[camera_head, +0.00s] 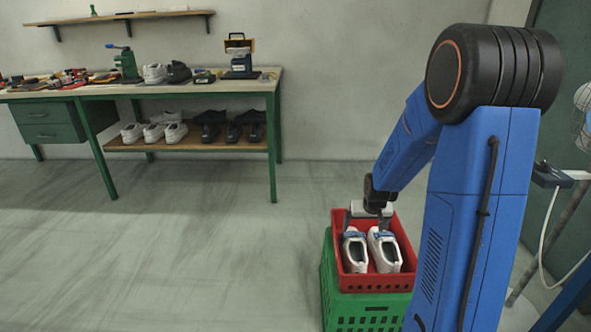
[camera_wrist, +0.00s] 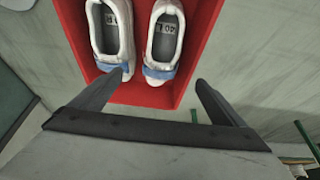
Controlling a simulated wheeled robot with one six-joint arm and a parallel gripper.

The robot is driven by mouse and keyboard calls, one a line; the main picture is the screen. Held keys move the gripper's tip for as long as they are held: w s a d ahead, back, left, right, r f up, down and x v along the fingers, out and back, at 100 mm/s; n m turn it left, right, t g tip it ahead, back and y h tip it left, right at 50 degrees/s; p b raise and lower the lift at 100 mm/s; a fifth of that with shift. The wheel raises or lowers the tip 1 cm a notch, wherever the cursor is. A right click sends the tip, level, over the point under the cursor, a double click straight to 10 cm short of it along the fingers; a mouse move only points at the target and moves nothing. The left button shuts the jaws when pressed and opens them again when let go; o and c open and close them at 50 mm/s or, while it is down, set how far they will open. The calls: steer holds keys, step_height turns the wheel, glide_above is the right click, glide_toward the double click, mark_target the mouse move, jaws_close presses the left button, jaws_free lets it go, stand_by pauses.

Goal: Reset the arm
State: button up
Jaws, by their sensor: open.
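My gripper (camera_head: 370,217) is over the far end of a red crate (camera_head: 375,283) in the head view. In the wrist view my gripper (camera_wrist: 160,82) has its two fingers wide apart with nothing between them. Two white shoes with blue parts lie side by side in the crate, the left shoe (camera_head: 355,252) and the right shoe (camera_head: 384,250). The wrist view shows the left shoe (camera_wrist: 112,30) and the right shoe (camera_wrist: 164,38) just beyond the fingers. The left finger appears close to the left shoe's toe; I cannot tell whether they touch.
The red crate sits on a green crate (camera_head: 368,311). A green-framed workbench (camera_head: 190,88) with tools and shoes stands at the back left, with more shoes on its lower shelf (camera_head: 190,146). A fan (camera_head: 583,115) is at the right edge. The floor (camera_head: 200,250) at left is clear.

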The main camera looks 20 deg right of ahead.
steer(key=s+a+r+n, duration=0.2)
steer(key=s+a+r, duration=0.9)
steer(key=s+r, duration=0.4)
steer(key=s+a+r, duration=0.2)
steer(key=s+r, duration=0.1)
steer(key=s, duration=0.6)
steer(key=s+a+r+n+y, duration=0.1)
steer(key=s+a+r, duration=0.2)
steer(key=s, duration=0.6)
steer(key=shift+a+r, duration=0.25)
steer(key=shift+a, duration=0.05)
steer(key=shift+w, duration=0.1)
